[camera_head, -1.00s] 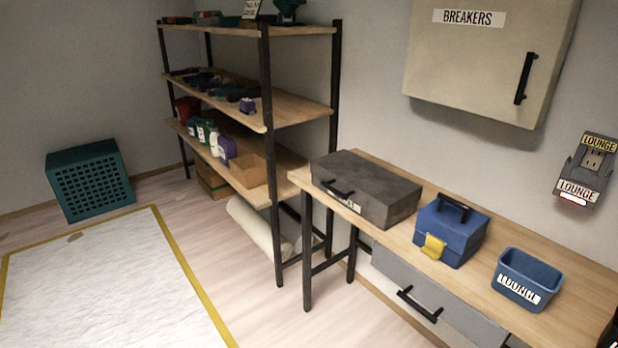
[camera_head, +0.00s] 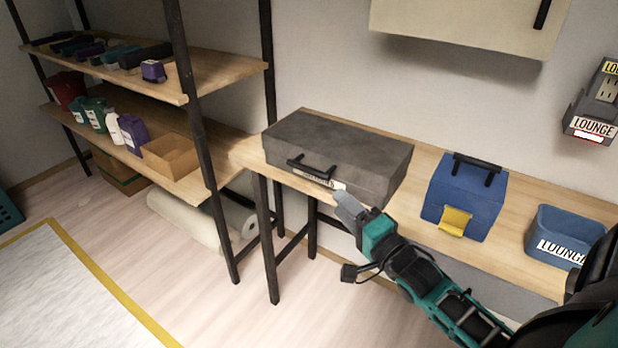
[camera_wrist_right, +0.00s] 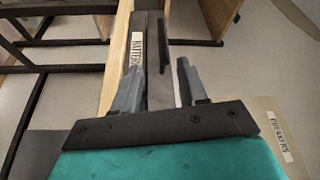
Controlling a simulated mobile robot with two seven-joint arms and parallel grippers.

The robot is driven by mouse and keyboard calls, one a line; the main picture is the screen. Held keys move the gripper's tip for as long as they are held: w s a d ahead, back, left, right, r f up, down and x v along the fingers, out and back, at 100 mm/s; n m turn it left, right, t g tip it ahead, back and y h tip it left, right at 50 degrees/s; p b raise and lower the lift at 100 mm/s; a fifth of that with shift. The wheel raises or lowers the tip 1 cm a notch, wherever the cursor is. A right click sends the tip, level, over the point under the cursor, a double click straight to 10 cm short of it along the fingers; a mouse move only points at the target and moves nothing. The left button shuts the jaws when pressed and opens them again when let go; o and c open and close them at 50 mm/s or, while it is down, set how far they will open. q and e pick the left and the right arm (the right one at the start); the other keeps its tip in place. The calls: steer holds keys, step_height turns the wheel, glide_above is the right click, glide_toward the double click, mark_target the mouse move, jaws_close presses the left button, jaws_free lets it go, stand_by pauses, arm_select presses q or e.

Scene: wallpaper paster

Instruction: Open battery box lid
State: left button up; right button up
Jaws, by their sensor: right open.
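The battery box is a dark grey case (camera_head: 345,145) with its lid shut, on the wooden table in the head view. A black handle (camera_head: 310,168) and a white label (camera_head: 318,178) are on its front. In the wrist view the label (camera_wrist_right: 136,48) begins with "BATTER", and the black handle (camera_wrist_right: 165,42) shows beside it. My right gripper (camera_head: 349,206) is open and empty, just in front of the box's front face, right of the handle and slightly lower. Its two fingers (camera_wrist_right: 158,85) point toward the box in the wrist view. My left gripper is not in view.
A blue box with a yellow latch (camera_head: 466,197) and a blue bin labelled LOUNGE (camera_head: 565,236) stand right of the case on the table (camera_head: 420,158). Shelves (camera_head: 215,150) stand at left. A breaker cabinet (camera_head: 465,25) hangs above.

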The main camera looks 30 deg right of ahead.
mark_target(310, 168)
steer(key=w, duration=0.4)
steer(key=w+r+b, duration=0.1)
steer(key=w, duration=0.7)
steer(key=shift+w+r+b, duration=0.2)
steer(key=shift+w+b, duration=0.15)
steer(key=shift+w, duration=0.05)
jaws_close()
